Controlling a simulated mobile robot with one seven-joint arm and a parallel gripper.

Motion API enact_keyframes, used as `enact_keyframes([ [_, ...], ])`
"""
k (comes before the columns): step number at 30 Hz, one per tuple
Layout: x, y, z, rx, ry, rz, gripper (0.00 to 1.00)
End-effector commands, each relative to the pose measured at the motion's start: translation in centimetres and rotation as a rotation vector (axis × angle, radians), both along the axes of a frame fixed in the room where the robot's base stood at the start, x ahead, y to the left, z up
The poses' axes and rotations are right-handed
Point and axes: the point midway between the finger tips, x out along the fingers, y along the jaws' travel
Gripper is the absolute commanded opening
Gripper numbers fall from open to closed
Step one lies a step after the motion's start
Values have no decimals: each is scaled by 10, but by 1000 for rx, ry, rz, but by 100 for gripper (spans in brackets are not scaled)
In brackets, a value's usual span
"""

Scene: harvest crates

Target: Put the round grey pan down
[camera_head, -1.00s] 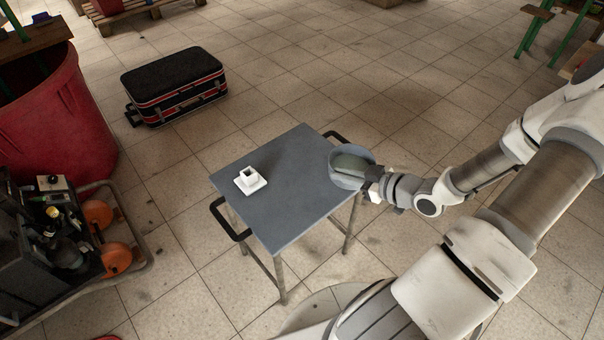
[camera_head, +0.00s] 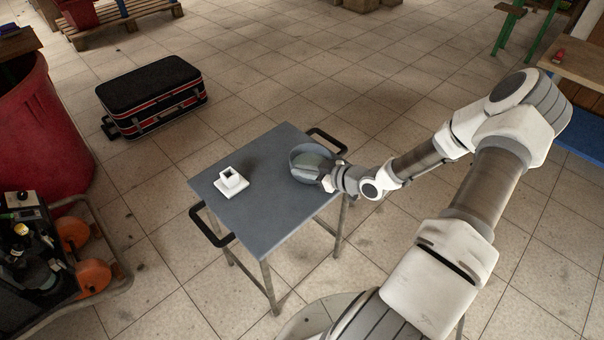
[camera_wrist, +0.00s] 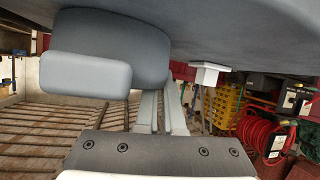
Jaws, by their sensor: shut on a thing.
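The round grey pan (camera_head: 297,153) is over the right part of the grey table (camera_head: 250,205), close to its right edge. I cannot tell whether its base touches the tabletop. My gripper (camera_head: 326,180) is shut on the pan's near right side. In the wrist view, the gripper fingers (camera_wrist: 160,112) reach to the pan (camera_wrist: 145,60), and the table's dark surface (camera_wrist: 250,30) fills the top. A lighter rounded grey block (camera_wrist: 85,75) shows in front of the pan there. The exact grip is partly hidden.
A white square holder (camera_head: 231,182) stands on the table's left part, apart from the pan. The table has black handles (camera_head: 210,228) at two ends. A black suitcase (camera_head: 152,92), a red bin (camera_head: 40,130) and a cart (camera_head: 60,250) stand on the floor to the left.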

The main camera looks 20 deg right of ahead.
Motion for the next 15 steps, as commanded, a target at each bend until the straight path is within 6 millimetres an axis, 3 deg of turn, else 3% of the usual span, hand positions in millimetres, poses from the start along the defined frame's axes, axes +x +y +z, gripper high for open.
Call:
enact_keyframes([
  [5, 0, -1, 1, 0, 2, -1, 0],
  [6, -1, -1, 0, 0, 3, -1, 10],
  [11, -1, 0, 0, 0, 3, -1, 39],
  [15, -1, 0, 0, 0, 3, -1, 39],
])
